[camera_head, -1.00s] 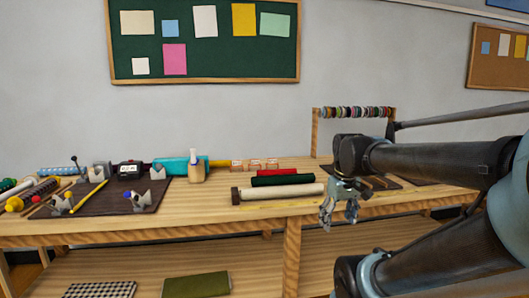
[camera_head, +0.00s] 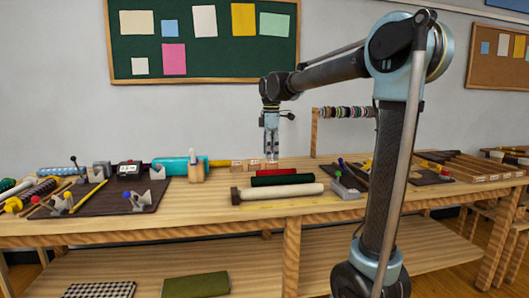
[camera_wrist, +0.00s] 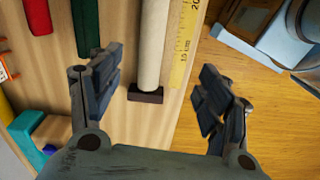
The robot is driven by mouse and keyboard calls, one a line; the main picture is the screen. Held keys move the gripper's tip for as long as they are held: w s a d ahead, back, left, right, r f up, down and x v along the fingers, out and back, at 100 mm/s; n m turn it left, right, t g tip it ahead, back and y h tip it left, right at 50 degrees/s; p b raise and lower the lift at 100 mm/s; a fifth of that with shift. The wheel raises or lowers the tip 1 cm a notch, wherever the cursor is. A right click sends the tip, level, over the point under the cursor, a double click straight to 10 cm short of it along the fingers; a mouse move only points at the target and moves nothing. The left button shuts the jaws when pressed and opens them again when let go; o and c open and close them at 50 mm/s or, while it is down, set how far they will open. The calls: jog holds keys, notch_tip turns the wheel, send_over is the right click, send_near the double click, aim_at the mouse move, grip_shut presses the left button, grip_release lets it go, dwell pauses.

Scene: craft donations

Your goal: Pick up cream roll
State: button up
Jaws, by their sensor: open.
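The cream roll (camera_head: 282,191) lies lengthwise near the front edge of the workbench. It also shows in the wrist view (camera_wrist: 154,42), with a small dark block (camera_wrist: 146,93) at its near end. My gripper (camera_head: 271,157) points down above the bench. In the wrist view its open fingers (camera_wrist: 160,88) stand apart, with the dark block and the end of the roll seen in the gap between them. The gripper holds nothing and is clear of the roll.
A green roll (camera_head: 282,180) and a red roll (camera_head: 283,171) lie close behind the cream roll. A yellow ruler (camera_wrist: 182,45) runs along its front side. A dark mat (camera_head: 110,204) with tools lies to the left. A grey holder (camera_head: 346,188) stands right of the roll.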

aim_at(264, 189)
jog(key=a, duration=0.1)
jog(key=w+a+n, duration=0.1)
jog(key=shift+w+a+r, duration=0.2)
jog(key=shift+a, duration=0.15)
jog(key=shift+f, duration=0.15)
notch_tip(264, 189, down, 17)
jog(key=shift+f, duration=0.1)
dwell(0.6)
jog(key=c, duration=1.3)
